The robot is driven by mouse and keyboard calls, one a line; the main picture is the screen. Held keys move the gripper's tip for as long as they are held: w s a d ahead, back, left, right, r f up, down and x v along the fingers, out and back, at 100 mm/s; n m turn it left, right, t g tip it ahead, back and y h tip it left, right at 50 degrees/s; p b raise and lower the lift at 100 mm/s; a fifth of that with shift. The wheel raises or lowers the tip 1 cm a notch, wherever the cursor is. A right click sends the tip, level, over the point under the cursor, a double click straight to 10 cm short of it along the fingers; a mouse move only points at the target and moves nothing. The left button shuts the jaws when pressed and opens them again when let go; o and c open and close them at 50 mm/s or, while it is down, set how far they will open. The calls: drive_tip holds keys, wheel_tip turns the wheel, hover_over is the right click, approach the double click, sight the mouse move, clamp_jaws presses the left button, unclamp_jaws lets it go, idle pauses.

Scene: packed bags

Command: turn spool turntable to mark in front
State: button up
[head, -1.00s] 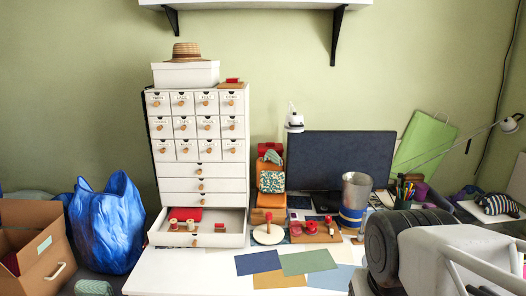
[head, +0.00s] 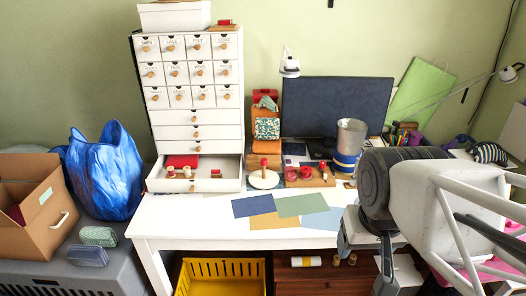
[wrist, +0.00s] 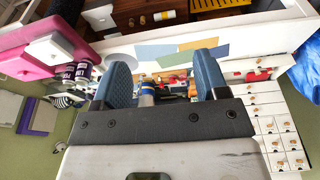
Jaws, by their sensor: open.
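The spool turntable (head: 264,179) is a round white disc with a wooden post and a red top. It stands at the back of the white desk, just right of the open drawer (head: 194,184). I cannot make out a mark on it. My gripper (head: 365,250) is at the right front of the desk, well apart from the turntable. In the wrist view my gripper (wrist: 162,82) has its two blue-grey fingers spread with nothing held; the turntable cannot be made out there.
A red-spool board (head: 308,176) and a metal cup (head: 348,146) stand right of the turntable. Stacked boxes (head: 267,128) rise behind it. Flat coloured sheets (head: 300,204) lie in front. The desk's left front is clear. A yellow crate (head: 220,278) is below.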

drive_tip(key=shift+c, duration=0.7)
drive_tip(key=w+a+r, duration=0.1)
drive_tip(key=w+r, duration=0.1)
drive_tip(key=w, duration=0.7)
drive_tip(key=w+a+r, duration=0.1)
drive_tip(key=w+r, duration=0.2)
drive_tip(key=w, duration=0.7)
drive_tip(key=m+g, duration=0.2)
drive_tip(key=g, duration=0.1)
hover_over(264, 159)
drive_tip(key=f, duration=2.4)
drive_tip(key=shift+s+d, duration=0.1)
drive_tip(key=shift+s, duration=0.2)
drive_tip(key=shift+w+f, duration=0.25)
drive_tip(key=shift+f, duration=0.05)
